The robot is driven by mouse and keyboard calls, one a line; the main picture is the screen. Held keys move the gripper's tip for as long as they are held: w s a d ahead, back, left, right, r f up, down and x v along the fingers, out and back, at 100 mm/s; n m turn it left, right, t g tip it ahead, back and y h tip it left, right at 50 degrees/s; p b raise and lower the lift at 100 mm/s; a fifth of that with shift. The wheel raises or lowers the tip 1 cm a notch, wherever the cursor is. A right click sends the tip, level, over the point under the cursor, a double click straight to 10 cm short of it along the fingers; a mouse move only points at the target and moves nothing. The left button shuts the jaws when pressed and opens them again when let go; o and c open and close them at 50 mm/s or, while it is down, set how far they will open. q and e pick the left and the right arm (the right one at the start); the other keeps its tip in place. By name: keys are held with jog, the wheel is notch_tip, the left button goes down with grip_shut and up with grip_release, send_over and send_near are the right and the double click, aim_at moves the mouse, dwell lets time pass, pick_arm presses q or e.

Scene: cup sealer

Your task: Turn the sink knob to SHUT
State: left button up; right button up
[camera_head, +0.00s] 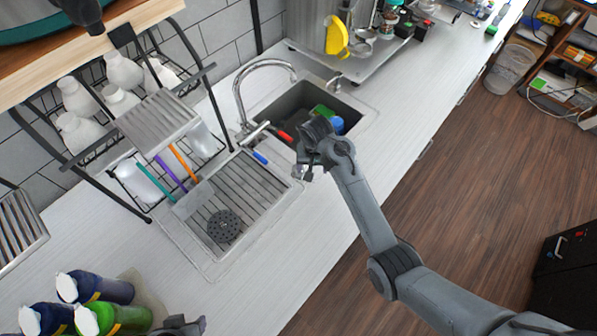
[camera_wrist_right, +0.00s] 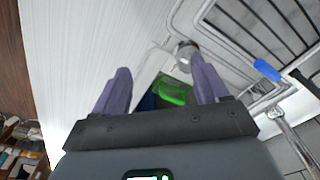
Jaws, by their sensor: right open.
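The sink faucet (camera_head: 241,104) has a curved metal spout. Beside its base is a metal fitting with a red-tipped handle (camera_head: 285,136) and a blue-tipped handle (camera_head: 260,157). The blue-tipped handle also shows at the right of the right wrist view (camera_wrist_right: 267,70). No SHUT marking is readable. My right gripper (camera_head: 308,172) hangs over the front edge of the sink basin, to the right of the handles and apart from them. In the right wrist view its fingers (camera_wrist_right: 160,88) are spread and empty. My left gripper (camera_head: 182,326) shows only partly at the bottom edge.
The sink basin (camera_head: 270,105) holds a green and blue item (camera_head: 328,118). A ribbed drainboard (camera_head: 245,190) lies left of the basin, below a dish rack (camera_head: 100,180) with white bottles. Several colored bottles (camera_head: 100,290) stand bottom left. The front counter is mostly clear.

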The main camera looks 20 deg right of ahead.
jog(key=w+a+r+m+b, duration=0.1)
jog(key=w+a+r+b, duration=0.1)
jog(key=w, duration=0.4)
jog(key=shift+g, duration=0.4)
jog(key=f, duration=0.3)
jog(key=f+b, duration=0.1)
jog(key=f, duration=0.6)
jog(key=shift+a+f, duration=0.1)
jog(key=shift+a, duration=0.15)
jog(key=shift+c, duration=0.5)
jog(key=c, duration=1)
